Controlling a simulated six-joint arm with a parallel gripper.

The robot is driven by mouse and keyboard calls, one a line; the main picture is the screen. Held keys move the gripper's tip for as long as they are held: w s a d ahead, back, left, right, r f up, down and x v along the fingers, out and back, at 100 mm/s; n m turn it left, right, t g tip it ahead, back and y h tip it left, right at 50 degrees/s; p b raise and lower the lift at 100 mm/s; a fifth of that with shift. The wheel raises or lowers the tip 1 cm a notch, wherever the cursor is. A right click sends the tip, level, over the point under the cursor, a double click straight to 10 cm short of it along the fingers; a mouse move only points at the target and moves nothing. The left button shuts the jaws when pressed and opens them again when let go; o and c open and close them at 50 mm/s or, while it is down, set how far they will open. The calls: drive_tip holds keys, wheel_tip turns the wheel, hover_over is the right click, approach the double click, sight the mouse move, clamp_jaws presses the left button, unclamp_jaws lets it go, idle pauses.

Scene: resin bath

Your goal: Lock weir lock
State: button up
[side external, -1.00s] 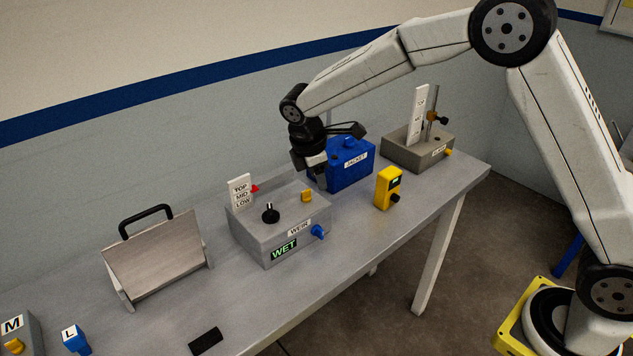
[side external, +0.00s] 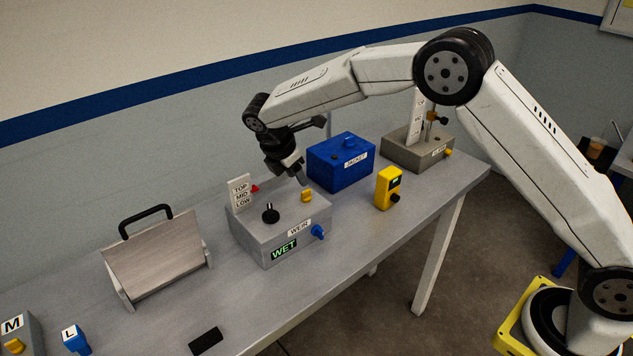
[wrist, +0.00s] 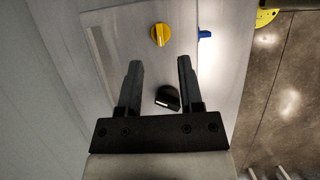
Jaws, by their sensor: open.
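The grey WEIR box (side external: 262,232) stands mid-bench. On its top are a yellow knob (side external: 307,196) and a black knob (side external: 270,213); a blue knob (side external: 318,232) sticks out of its front. Neither top knob carries a readable lock label. My gripper (side external: 300,180) is just above and behind the yellow knob, pointing down. In the wrist view my gripper (wrist: 160,65) is open and empty. There the yellow knob (wrist: 159,35) lies just beyond the fingertips, and the black knob (wrist: 168,97) shows between the fingers, lower down.
A TOP/MID/LOW scale (side external: 240,191) with a red pointer rises at the box's back left, and a green WET display (side external: 284,249) is on its front. A blue JACKET box (side external: 340,163) and a yellow device (side external: 388,188) stand to the right. A handled plate (side external: 158,255) stands left.

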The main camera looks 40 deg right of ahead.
sight(305, 191)
drive_tip(key=shift+x, duration=3.15)
clamp_jaws()
